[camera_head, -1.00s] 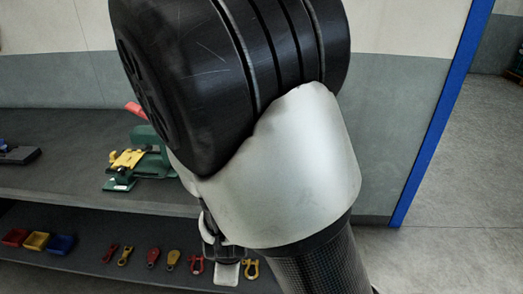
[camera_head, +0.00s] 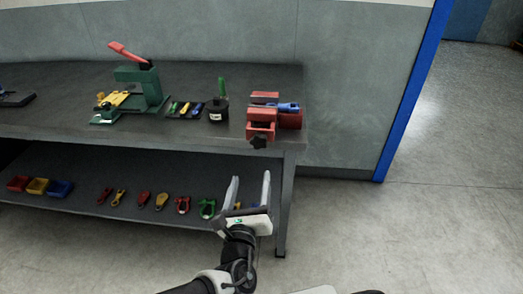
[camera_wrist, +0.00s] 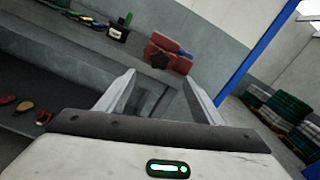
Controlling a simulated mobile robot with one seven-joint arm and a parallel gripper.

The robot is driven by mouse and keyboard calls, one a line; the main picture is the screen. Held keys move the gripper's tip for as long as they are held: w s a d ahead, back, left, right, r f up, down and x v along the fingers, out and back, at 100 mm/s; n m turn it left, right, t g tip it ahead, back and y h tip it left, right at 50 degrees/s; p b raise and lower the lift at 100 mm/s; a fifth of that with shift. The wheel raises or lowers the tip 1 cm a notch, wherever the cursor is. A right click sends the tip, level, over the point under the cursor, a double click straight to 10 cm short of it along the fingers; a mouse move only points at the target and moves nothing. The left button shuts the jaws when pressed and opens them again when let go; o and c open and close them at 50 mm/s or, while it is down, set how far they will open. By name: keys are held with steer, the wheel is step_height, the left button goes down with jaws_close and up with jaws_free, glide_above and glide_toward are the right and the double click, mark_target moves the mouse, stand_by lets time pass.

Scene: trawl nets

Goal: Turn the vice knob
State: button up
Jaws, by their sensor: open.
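The red vice (camera_head: 262,122) stands at the right front end of the grey workbench top. Its dark star-shaped knob (camera_head: 259,142) faces outward at the bench's front edge. A blue piece (camera_head: 287,107) lies at the vice's top. In the wrist view the vice (camera_wrist: 176,53) and its dark knob (camera_wrist: 160,60) are beyond my fingers, a little above the middle. My gripper (camera_head: 250,183) is open and empty, below and in front of the knob, apart from it. It also shows in the wrist view (camera_wrist: 158,90) with its two fingers spread.
A green press with a red lever (camera_head: 140,90) stands left on the bench, with a small tray (camera_head: 184,108) and a black pot (camera_head: 217,113) between. The lower shelf (camera_head: 130,190) holds shackles and bins.

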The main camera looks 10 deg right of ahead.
steer(key=b, duration=1)
glide_toward(258, 142)
steer(key=b+x, duration=0.2)
steer(key=x, duration=0.7)
steer(key=c, duration=1)
steer(key=shift+r+m+p, duration=0.1)
steer(key=shift+m+p, duration=0.2)
steer(key=shift+p, duration=0.05)
